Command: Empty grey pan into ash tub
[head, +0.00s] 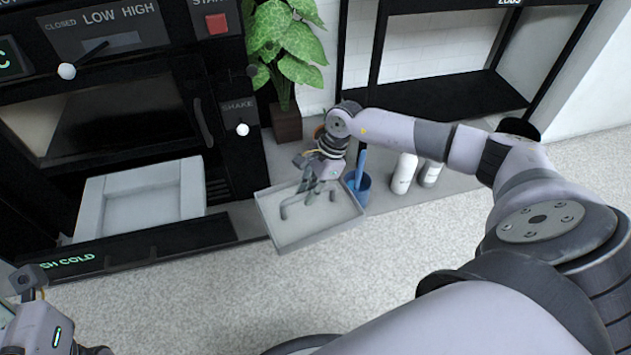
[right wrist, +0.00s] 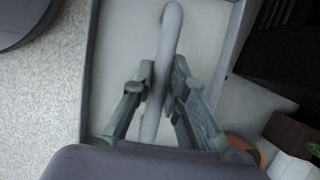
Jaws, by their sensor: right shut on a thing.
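The grey pan (head: 273,232), a shallow rectangular tray with a raised bar handle (head: 289,206), is held out in front of the black stove. My right gripper (head: 318,194) is shut on the handle. In the right wrist view its fingers (right wrist: 160,100) lie either side of the handle (right wrist: 171,35), over the pale pan floor (right wrist: 120,55). The pan looks slightly tilted; I cannot make out any ash in it. My left gripper (head: 62,340) is partly cut off at lower left.
The black stove (head: 225,180) has a lever and knobs above the tub. A potted plant (head: 286,122), blue bucket (head: 361,192) and white bottles (head: 403,174) stand behind and right of the pan. A black shelf (head: 450,98) is at the back. Front floor is clear.

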